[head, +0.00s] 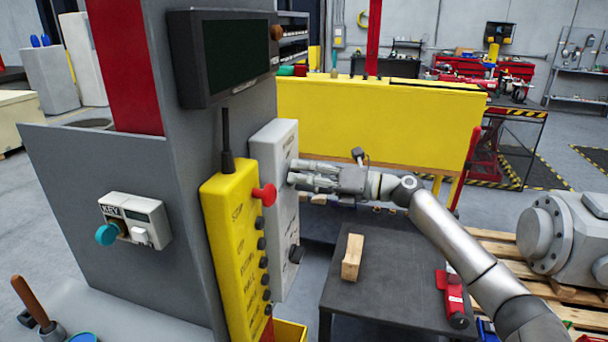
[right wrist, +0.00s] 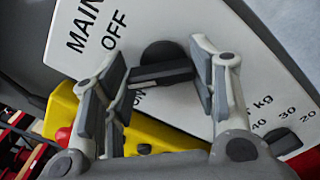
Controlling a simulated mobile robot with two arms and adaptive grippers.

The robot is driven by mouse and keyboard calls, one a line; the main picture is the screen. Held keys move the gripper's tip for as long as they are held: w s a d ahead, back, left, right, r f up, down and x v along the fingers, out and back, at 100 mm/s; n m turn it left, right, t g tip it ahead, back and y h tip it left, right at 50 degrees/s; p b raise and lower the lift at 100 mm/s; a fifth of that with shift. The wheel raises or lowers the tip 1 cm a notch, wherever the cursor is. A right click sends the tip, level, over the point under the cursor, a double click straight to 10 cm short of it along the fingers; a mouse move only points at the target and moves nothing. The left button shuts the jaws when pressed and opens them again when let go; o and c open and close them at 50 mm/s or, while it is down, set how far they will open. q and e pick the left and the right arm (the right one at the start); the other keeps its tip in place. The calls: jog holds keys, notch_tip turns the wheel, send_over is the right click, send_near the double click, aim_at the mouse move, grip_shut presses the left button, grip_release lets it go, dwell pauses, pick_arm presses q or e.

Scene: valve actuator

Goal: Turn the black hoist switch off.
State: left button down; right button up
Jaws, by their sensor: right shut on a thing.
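The black hoist switch (right wrist: 162,65) is a round knob with a raised bar, on a pale grey panel (right wrist: 185,22) marked MAIN, OFF and ON. In the right wrist view, my right gripper (right wrist: 160,80) has its finger pads at both ends of the bar and is shut on it. The ON label is partly hidden by a finger. I cannot tell for sure which label the bar points to. In the head view, my right gripper (head: 294,173) reaches the panel (head: 283,140) from the right, and its fingers hide the switch. My left gripper is not in view.
A yellow control box (head: 228,235) with a red button (head: 264,194) and several black buttons stands just left of the panel. A black knob (head: 296,253) sits lower on the panel. A dark table (head: 385,295) with a wooden block (head: 352,256) stands below my right arm.

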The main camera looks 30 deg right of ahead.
jog(key=shift+w+d+m+p, duration=0.1)
jog(key=shift+m+p, duration=2.05)
jog(key=shift+m, duration=2.15)
jog(key=o, duration=1)
jog(key=shift+d, duration=0.1)
jog(key=v, duration=1.2)
